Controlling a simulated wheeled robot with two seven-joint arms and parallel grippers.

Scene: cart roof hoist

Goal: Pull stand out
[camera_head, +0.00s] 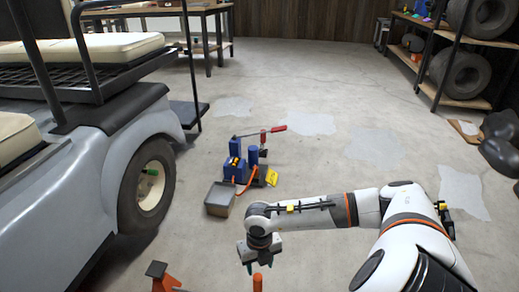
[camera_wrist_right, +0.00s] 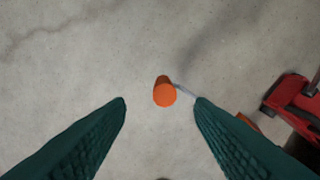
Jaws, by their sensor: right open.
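An orange stand (camera_head: 165,283) with a dark flat top stands on the floor beside the cart, at the bottom edge of the head view. My right gripper (camera_head: 259,262) points down, open and empty, to the right of the stand. An upright orange post (camera_head: 257,283) is just below it in the head view. In the right wrist view an orange round end (camera_wrist_right: 165,94) lies between and ahead of the two spread green fingers (camera_wrist_right: 160,105), apart from both. I cannot tell what it belongs to. My left gripper is out of view.
The grey cart (camera_head: 80,190) with its wheel (camera_head: 150,185) fills the left. A grey bin (camera_head: 219,200) and blue and red tools (camera_head: 235,169) are on the floor ahead. A red object (camera_wrist_right: 295,100) lies at right in the wrist view. Shelves with tyres (camera_head: 460,75) stand far right.

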